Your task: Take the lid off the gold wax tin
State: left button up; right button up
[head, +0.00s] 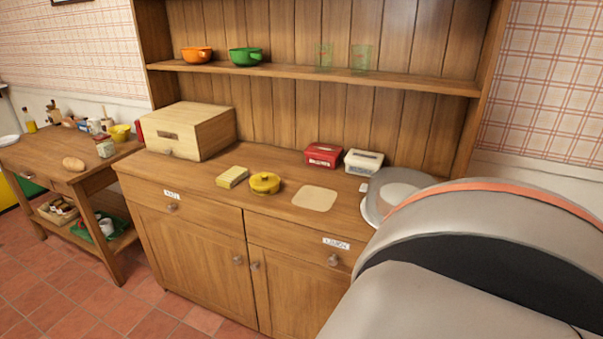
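The gold wax tin (265,185) is a small round yellow tin on the wooden cabinet top, just left of the middle. Its lid (265,178) looks seated on it, with a small knob on top. Neither of my grippers shows in the head view. A large grey and orange arm part of mine fills the lower right corner and hides the right end of the cabinet.
A pale yellow block (232,177) lies close left of the tin, and a flat beige square (314,198) lies to its right. A wooden box (190,130), a red box (323,155) and a white box (363,162) stand farther back. The front edge is clear.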

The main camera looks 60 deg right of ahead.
aim_at(264, 180)
jog(key=i+z, duration=0.1)
jog(key=z, duration=2.15)
jog(key=i+j+z, duration=0.15)
jog(key=j+z, duration=0.2)
jog(key=i+j+z, duration=0.15)
jog(key=j+z, duration=0.2)
jog(key=j, duration=0.1)
